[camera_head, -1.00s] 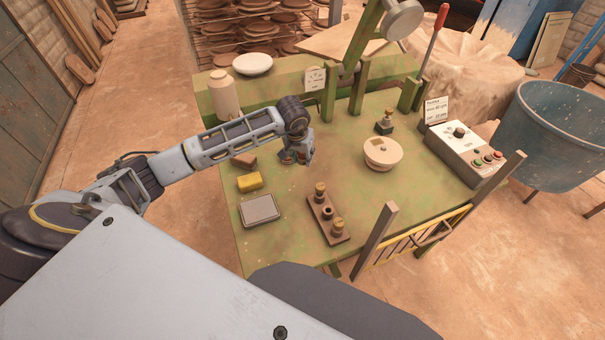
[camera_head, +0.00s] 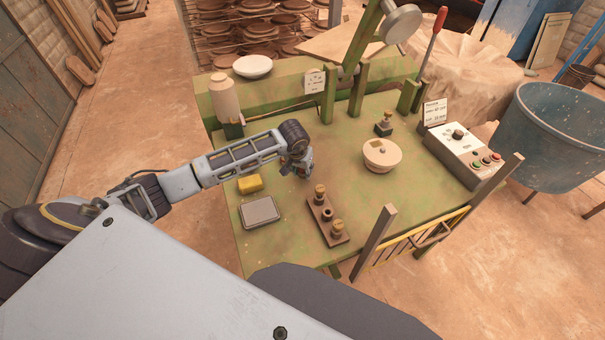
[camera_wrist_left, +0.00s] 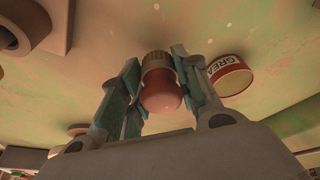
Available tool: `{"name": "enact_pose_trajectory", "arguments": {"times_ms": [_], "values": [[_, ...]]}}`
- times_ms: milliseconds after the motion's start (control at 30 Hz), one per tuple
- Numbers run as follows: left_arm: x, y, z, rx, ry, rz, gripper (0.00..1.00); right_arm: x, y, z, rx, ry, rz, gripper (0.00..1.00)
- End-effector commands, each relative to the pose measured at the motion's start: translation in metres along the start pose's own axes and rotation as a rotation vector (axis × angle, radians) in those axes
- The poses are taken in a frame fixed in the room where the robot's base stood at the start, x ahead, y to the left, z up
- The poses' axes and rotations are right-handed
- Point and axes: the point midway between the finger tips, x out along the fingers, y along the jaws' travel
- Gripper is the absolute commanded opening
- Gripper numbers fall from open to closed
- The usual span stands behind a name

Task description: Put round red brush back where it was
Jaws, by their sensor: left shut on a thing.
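My left gripper (camera_head: 299,172) is low over the middle-left of the green table. In the left wrist view its two fingers (camera_wrist_left: 155,62) are closed on the round red brush (camera_wrist_left: 162,92), which shows a rounded reddish body and a tan ribbed end. In the head view the brush is hidden by the gripper. A dark wooden holder (camera_head: 319,213) lies nearer on the table, with a brass-topped piece at each end and a dark round opening in its middle. My right gripper is not in view.
A red-and-white tin marked "GREA" (camera_wrist_left: 231,75) is close to the right finger. A yellow sponge (camera_head: 250,183) and grey tray (camera_head: 260,211) lie left. A round pale mould (camera_head: 382,155), dark-based stamp (camera_head: 384,125) and control box (camera_head: 463,150) stand right.

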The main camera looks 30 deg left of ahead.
Motion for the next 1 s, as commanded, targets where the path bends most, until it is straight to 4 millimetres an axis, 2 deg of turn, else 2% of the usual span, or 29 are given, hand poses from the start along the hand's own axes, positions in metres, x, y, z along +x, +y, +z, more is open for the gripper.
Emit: {"name": "enact_pose_trajectory", "arguments": {"times_ms": [200, 733, 767, 900, 1000], "values": [[0.020, 0.000, 0.006, -0.001, -0.002, 0.000, 0.10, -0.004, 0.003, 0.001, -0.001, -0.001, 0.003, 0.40], [0.025, -0.001, 0.008, 0.001, 0.000, -0.001, 0.10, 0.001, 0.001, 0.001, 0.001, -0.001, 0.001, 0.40], [0.025, -0.001, 0.008, 0.001, 0.000, 0.000, 0.36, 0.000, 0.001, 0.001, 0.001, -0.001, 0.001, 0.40], [0.025, -0.001, 0.008, 0.000, 0.000, -0.001, 0.54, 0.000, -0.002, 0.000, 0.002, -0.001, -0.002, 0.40], [0.024, -0.001, 0.008, 0.000, 0.000, -0.001, 0.54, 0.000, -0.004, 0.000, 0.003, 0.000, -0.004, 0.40]]}}
